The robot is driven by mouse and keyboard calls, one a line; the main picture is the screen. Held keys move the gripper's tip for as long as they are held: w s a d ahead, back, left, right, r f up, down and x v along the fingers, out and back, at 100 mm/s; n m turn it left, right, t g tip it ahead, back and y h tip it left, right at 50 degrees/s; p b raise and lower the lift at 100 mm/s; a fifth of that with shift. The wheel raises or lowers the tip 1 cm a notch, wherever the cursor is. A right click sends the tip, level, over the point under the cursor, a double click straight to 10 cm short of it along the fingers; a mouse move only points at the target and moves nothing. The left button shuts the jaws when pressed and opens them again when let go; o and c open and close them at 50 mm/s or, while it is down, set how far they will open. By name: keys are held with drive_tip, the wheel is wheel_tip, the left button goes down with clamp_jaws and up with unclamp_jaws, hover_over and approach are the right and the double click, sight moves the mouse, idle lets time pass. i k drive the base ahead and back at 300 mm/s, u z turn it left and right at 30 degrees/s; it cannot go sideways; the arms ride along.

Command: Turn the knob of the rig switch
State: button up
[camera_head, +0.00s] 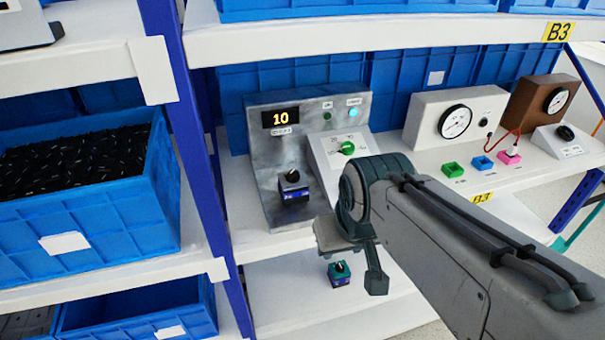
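A grey metal panel (262,165) stands on the middle shelf, with a lit display (281,117) reading 10. A black knob (292,175) on a blue base sits low on this panel. A green knob (347,148) sits on a white sloped box just right of it. Another small knob unit (340,272) with a green top is on the lower shelf. The picture does not label which one is the rig switch. My gripper (358,258) is in front of the shelf, right of and below the black knob and apart from it. Its fingers are seen edge-on, so its opening is unclear.
White gauge box (428,118) and brown gauge box (540,105) stand to the right, with small green, blue and pink blocks before them. A blue post (200,150) and a blue crate (95,215) are at left. My arm covers the lower right.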

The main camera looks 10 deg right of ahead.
sight(293, 176)
drive_tip(key=z, duration=1.75)
drive_tip(key=k, duration=1.45)
drive_tip(key=u, duration=1.8)
drive_tip(key=i, duration=1)
drive_tip(key=z, duration=0.05)
